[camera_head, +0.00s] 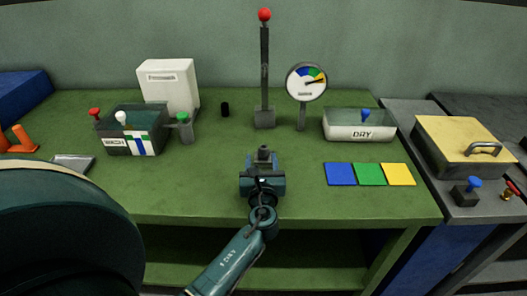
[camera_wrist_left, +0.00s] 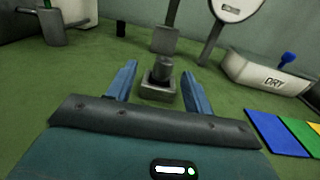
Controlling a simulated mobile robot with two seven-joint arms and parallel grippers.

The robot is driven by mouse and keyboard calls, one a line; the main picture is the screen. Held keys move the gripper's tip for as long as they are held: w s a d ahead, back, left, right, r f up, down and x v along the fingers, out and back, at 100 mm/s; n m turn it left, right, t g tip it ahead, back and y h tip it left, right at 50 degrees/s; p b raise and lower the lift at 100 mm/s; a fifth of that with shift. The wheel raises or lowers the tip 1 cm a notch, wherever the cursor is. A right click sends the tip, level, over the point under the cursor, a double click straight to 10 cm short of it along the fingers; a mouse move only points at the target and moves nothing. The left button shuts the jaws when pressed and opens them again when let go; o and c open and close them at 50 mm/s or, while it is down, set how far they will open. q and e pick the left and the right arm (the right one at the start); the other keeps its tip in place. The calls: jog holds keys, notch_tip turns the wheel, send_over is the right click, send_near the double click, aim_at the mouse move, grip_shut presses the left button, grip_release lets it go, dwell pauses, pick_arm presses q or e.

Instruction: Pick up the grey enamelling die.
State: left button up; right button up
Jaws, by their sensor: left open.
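The grey enamelling die (camera_head: 264,153) stands upright on the green bench, a square block with a short round stem. In the left wrist view the die (camera_wrist_left: 158,90) shows between and just beyond the two blue fingers. My left gripper (camera_head: 263,173) is open and empty, close in front of the die at the bench's front part. In the left wrist view its fingers (camera_wrist_left: 160,82) stand on either side of the die with gaps. I cannot tell whether they touch it. My right gripper is not in view.
Behind the die stand a red-topped lever (camera_head: 264,75) and a round gauge (camera_head: 306,81). A DRY tray (camera_head: 362,133) and coloured tiles (camera_head: 370,174) lie right. A dark bin (camera_head: 115,145) and a green-knobbed grey piece (camera_head: 186,132) stand left. Bench beside the die is clear.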

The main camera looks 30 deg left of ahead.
aim_at(264, 145)
pick_arm(q)
jog(key=x, duration=0.3)
jog(key=shift+w+d+f+x, duration=0.1)
jog(key=shift+x, duration=0.8)
jog(key=shift+w+d+f+x, duration=0.1)
jog(key=shift+x, duration=0.8)
jog(key=shift+w+d+f+x, duration=0.1)
jog(key=shift+d+x, duration=0.05)
jog(key=shift+x, duration=0.8)
jog(key=shift+s, duration=0.1)
jog(key=shift+c, duration=0.4)
jog(key=shift+r, duration=0.1)
grip_shut()
